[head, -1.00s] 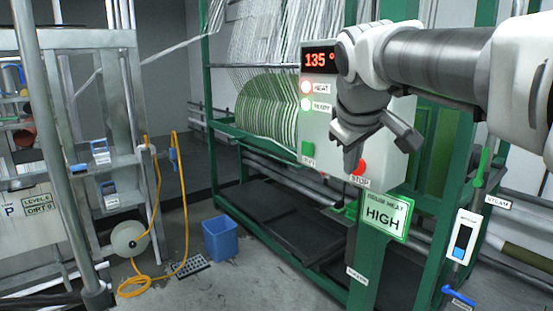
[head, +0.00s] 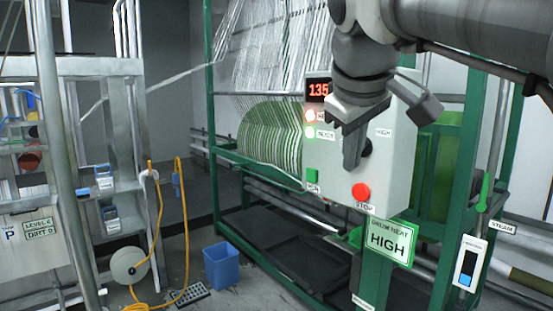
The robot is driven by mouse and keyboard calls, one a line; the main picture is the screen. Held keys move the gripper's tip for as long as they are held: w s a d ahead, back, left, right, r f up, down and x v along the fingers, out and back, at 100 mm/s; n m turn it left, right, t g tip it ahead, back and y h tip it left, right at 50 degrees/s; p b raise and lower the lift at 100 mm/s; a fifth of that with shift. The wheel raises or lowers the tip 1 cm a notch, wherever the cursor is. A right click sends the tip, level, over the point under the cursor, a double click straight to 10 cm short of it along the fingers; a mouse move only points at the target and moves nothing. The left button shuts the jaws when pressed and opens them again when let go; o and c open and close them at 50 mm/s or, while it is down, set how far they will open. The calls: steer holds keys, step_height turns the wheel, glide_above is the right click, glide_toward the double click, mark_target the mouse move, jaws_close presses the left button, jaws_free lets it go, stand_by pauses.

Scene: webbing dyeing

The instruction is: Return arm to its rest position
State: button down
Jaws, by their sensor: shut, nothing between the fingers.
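My arm reaches in from the upper right, and my gripper (head: 351,157) hangs in front of the control box (head: 330,184), pointing down. Its fingers are shut with nothing held. It hides part of the box's front, including part of the display (head: 318,89) and most of a dark knob. A round red STOP button (head: 361,191) shows just below and right of the fingertips. A green button (head: 313,177) is at the lower left of the box. Two lights above it are lit. I cannot tell whether the gripper touches the box.
A green machine frame (head: 455,190) carries white webbing strands and a green-white roll (head: 268,136). A green HIGH sign (head: 389,241) hangs below the box. A blue bin (head: 221,266) stands on the floor beside a yellow hose (head: 185,230). A metal rack (head: 95,67) is at left.

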steer(key=shift+f, duration=0.1)
stand_by(0.4)
steer(key=s+f+m, duration=0.2)
steer(key=s+f, duration=0.3)
steer(key=f, duration=0.3)
steer(key=s+f+m+g+y, duration=0.1)
steer(key=s+f+m, duration=0.1)
steer(key=s+f, duration=0.3)
steer(key=s+f+m, duration=0.2)
steer(key=s+f, duration=0.3)
steer(key=f, duration=0.8)
steer(key=shift+s+d+f+g+y+b, duration=0.15)
steer(key=shift+s+d+g+y+b, duration=0.15)
steer(key=shift+d+y, duration=0.1)
